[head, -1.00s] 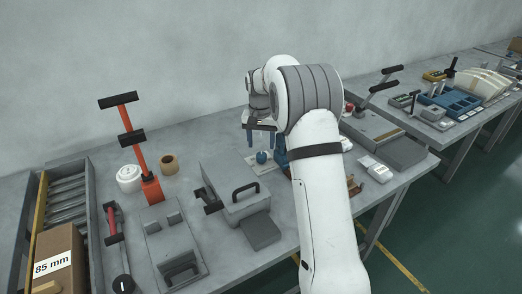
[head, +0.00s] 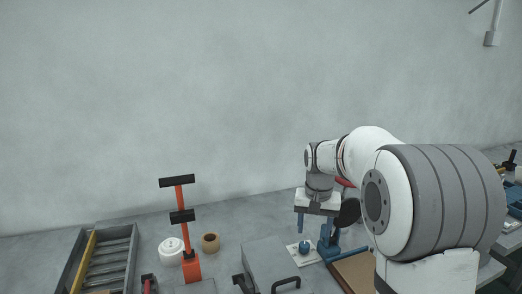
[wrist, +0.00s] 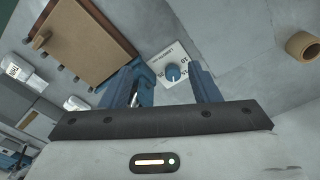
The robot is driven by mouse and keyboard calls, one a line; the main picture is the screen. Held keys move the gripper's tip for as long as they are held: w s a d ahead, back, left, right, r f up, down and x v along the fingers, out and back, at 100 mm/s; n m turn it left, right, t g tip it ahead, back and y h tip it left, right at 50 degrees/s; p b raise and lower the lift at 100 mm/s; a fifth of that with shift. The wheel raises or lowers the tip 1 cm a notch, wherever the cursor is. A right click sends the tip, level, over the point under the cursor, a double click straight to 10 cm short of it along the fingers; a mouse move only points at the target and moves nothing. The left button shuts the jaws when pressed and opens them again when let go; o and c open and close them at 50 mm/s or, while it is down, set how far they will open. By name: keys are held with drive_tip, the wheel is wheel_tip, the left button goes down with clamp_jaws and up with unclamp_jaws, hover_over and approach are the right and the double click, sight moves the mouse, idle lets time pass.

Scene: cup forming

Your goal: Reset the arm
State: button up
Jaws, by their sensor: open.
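My arm reaches over the workbench from the right side of the head view, its wrist pointing down. My gripper (head: 314,222) is at its end, above the bench. In the wrist view my gripper (wrist: 168,88) shows two blue fingers spread apart with nothing held between them. Beyond the fingers is a blue knob (wrist: 173,72) on a white dial plate (wrist: 181,58) with printed numbers. The knob (head: 304,247) also shows in the head view, below my gripper. The gap between fingertips and knob is hard to judge.
A blue stand (head: 328,244) and a brown board (head: 355,270) are close to my gripper. An orange post with black bars (head: 186,225), a white roll (head: 171,250), a tape roll (head: 210,242) and a grey roller tray (head: 108,262) stand left. The space above the bench's left is free.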

drive_tip(key=s+r+n+t+p, duration=0.1)
drive_tip(key=s+n+p, duration=0.1)
drive_tip(key=s, duration=2.4)
drive_tip(key=shift+s+a+n+t, duration=0.15)
drive_tip(key=shift+a+n+t, duration=0.05)
drive_tip(key=shift+n+t, duration=0.2)
